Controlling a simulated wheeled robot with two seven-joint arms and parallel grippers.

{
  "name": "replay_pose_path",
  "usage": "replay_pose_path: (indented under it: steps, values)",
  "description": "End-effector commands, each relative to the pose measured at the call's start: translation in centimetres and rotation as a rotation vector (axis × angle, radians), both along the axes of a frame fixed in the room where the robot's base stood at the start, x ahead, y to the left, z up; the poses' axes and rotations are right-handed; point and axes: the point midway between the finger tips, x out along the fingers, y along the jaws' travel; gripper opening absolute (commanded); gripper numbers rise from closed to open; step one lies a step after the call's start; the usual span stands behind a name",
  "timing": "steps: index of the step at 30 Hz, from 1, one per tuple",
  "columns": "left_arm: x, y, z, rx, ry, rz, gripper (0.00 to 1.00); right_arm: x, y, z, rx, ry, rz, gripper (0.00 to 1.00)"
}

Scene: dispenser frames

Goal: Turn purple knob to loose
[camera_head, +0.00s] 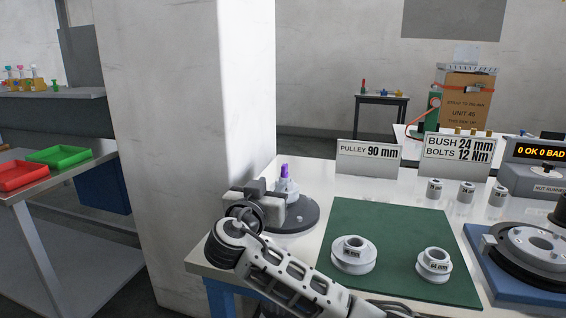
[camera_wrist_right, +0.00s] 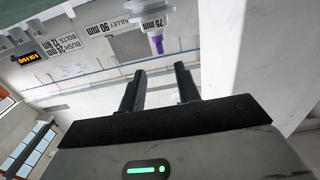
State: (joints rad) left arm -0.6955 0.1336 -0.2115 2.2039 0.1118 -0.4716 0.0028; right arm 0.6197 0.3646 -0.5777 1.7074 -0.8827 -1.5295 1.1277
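The purple knob (camera_head: 284,169) stands upright on top of a pale fixture (camera_head: 287,187) with a dark round base (camera_head: 301,218), near the left end of the white table. It also shows in the right wrist view (camera_wrist_right: 157,43), upside down, beyond my fingertips and roughly between them. My right gripper (camera_head: 260,187) is just left of and in front of the fixture. In the right wrist view its two dark fingers (camera_wrist_right: 158,70) are apart with nothing between them. Part of the fixture is hidden behind my gripper in the head view. My left gripper is not in view.
A white pillar (camera_head: 180,120) rises close behind and left of the fixture. A green mat (camera_head: 388,225) holds two pale pulleys (camera_head: 353,255). Signs (camera_head: 369,158) and small bushes (camera_head: 434,188) stand along the back. A blue plate with a round device (camera_head: 537,245) is at right.

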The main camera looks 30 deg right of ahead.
Motion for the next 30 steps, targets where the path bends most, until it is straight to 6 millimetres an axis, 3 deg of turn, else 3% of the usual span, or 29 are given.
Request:
replay_pose_path:
  steps: [6, 15, 21, 30]
  values:
    - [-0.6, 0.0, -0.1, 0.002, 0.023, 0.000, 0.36, 3.2, -3.9, 0.2, -0.003, 0.001, -0.004, 0.33]
    - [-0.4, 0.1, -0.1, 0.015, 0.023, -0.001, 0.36, 6.9, -8.2, 0.2, -0.002, 0.001, -0.002, 0.33]
    - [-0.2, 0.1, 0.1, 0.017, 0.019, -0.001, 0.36, 8.2, -9.5, 0.1, 0.000, 0.000, 0.000, 0.33]
    - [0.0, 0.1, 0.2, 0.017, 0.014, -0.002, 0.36, 8.4, -9.8, 0.0, 0.001, 0.001, 0.001, 0.33]
